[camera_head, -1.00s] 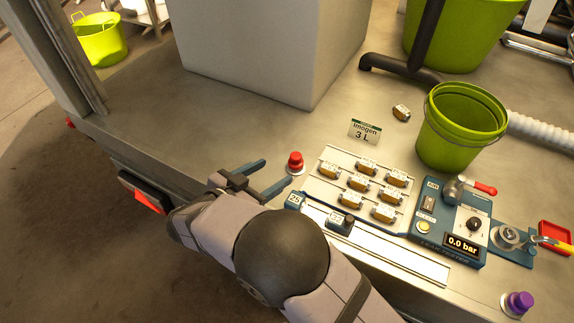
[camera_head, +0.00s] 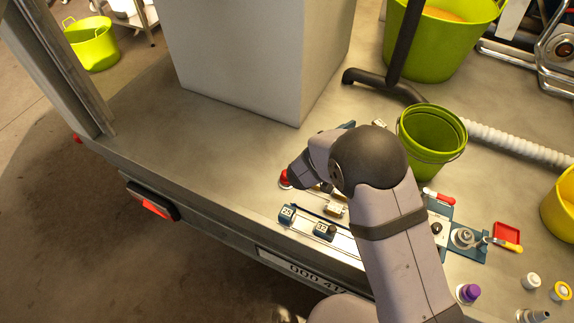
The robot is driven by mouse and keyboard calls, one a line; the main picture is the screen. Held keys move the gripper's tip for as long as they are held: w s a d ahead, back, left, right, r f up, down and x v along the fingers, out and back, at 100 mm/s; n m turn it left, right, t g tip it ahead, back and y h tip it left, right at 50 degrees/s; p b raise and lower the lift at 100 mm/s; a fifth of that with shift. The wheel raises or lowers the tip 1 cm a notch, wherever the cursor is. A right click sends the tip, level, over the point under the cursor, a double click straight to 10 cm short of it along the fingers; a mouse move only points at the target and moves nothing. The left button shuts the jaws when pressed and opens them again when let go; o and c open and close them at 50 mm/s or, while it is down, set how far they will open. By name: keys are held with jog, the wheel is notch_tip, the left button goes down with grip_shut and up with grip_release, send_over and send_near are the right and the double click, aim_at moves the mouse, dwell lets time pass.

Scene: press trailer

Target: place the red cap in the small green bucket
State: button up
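The small green bucket (camera_head: 432,148) stands upright to the right of my wrist, in front of the larger green bucket.
A big pale box (camera_head: 245,60) stands behind my gripper. A dark stand foot (camera_head: 380,80) and a larger green bucket (camera_head: 440,50) are at the back. A ribbed white hose (camera_head: 515,146) runs right of the small bucket. My arm covers much of the panel.

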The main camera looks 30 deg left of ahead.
jog(key=a+f+n+y, duration=0.2)
jog(key=a+n+y, duration=0.2)
jog(key=y, duration=0.1)
jog(key=n+g+y, duration=0.6)
jog(key=g, duration=0.2)
send_near(283, 182)
jog(key=w, duration=0.2)
jog(key=w+a, duration=0.1)
jog(key=shift+w+a+f, duration=0.15)
jog(key=shift+w+f, duration=0.15)
jog(key=shift+f, duration=0.1)
jog(key=shift+s+f, duration=0.1)
jog(key=shift+f, duration=0.05)
jog(key=shift+m, duration=0.3)
jog(key=shift+p+x, duration=1.3)
jog(key=shift+x, duration=2.3)
